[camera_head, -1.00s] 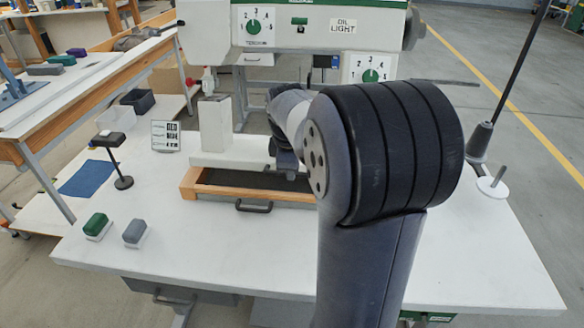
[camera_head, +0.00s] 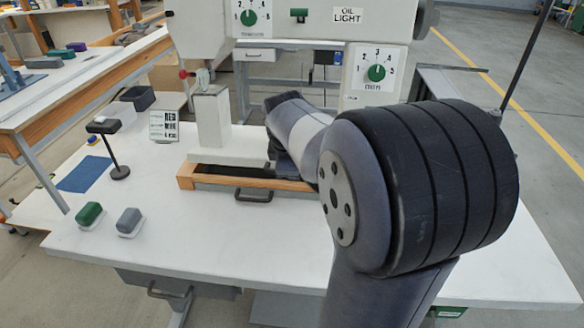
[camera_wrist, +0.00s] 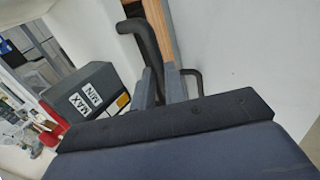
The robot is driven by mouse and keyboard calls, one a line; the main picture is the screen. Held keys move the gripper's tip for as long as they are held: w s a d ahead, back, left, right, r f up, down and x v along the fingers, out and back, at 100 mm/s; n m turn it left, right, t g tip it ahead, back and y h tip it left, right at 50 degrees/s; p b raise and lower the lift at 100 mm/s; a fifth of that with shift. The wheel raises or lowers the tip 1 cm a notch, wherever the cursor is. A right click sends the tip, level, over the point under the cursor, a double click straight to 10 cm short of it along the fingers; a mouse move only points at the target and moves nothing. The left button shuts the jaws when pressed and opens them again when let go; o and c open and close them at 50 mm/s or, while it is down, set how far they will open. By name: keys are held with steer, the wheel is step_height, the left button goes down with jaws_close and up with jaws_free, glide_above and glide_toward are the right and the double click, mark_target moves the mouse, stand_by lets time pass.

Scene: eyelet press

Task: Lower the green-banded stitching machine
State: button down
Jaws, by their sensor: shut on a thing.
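The stitching machine's pale body (camera_head: 300,50) spans the top of the head view, cut off by the frame edge. It has green dials and an OIL LIGHT label; no green band shows now. A white upright (camera_head: 212,120) stands below it behind a wood-edged drawer or tray. My gripper (camera_wrist: 163,85) is hidden behind my arm in the head view. In the wrist view its fingers are close together at the end of a dark curved handle (camera_wrist: 146,42); the exact grip is partly hidden.
The wood-edged tray (camera_head: 186,176) has a dark front handle (camera_head: 253,196). A grey box marked MAX and MIN (camera_wrist: 85,95) is near my gripper. Green (camera_head: 89,213) and grey (camera_head: 129,220) blocks lie on the white table (camera_head: 200,245). The table's front middle is clear.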

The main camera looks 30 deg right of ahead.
steer(key=c, duration=1.5)
jaws_free()
steer(key=shift+o, duration=0.2)
steer(key=shift+r, duration=0.1)
steer(key=p+v, duration=0.2)
steer(key=v, duration=0.8)
steer(key=shift+s+a+r, duration=0.15)
steer(key=shift+a+r, duration=0.05)
steer(key=shift+r, duration=0.1)
steer(key=b+x, duration=0.1)
steer(key=x, duration=0.9)
steer(key=shift+w+d+f, duration=0.15)
steer(key=shift+w+d, duration=0.05)
steer(key=shift+d, duration=0.05)
